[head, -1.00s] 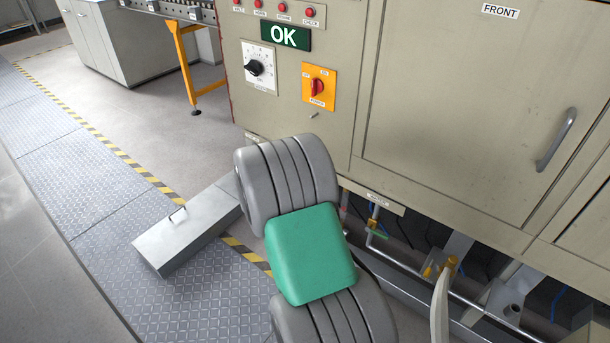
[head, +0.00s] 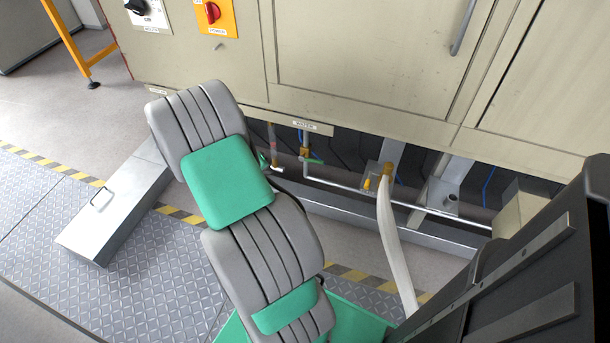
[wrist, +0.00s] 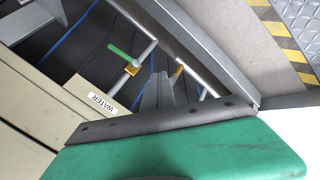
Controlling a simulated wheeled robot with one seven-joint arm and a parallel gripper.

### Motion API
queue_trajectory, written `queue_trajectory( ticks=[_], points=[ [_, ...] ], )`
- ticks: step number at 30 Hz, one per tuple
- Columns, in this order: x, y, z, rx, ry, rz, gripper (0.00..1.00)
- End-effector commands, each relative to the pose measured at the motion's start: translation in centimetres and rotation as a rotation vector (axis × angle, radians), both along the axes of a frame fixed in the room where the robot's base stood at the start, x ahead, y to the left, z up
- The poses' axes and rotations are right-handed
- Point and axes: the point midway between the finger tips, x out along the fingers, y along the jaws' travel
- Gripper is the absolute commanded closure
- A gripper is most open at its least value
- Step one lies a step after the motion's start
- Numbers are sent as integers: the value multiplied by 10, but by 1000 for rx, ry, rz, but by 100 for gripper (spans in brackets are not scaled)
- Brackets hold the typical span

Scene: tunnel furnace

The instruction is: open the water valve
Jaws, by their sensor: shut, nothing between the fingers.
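The water valve (head: 304,153) is a small brass fitting on a thin pipe below a WATER label, under the cabinet's lower edge. It has a green lever (head: 315,161). In the wrist view the valve (wrist: 131,68) is at upper left, and its green lever (wrist: 119,50) lies across the pipe. My gripper (wrist: 155,119) shows in the wrist view as a green body with a dark bolted edge along the bottom. It is shut and empty, apart from the valve.
A pale curved hose (head: 393,245) and metal brackets are to the right. The cabinet (head: 365,60) overhangs the pipes. A metal box (head: 115,210) lies on the floor at left.

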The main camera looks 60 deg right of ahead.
Motion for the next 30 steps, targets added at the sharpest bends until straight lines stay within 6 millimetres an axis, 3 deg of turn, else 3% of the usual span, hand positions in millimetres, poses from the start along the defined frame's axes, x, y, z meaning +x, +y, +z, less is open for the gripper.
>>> queue_trajectory(
  ticks=[1,6,8,10,13,22,27,30],
  points=[
    [-29,-1,-59,22,62,-30,100],
    [-131,-1,-166,24,281,-86,100],
    [-169,-6,-196,-8,432,6,100],
    [-182,-16,-192,-57,594,167,100],
    [-182,-29,-177,-125,801,397,100],
    [-122,-65,-118,-384,1540,1075,100],
    [-105,-65,-112,-410,1829,1287,100],
    [-105,-68,-114,-398,1879,1315,100]
  ],
)
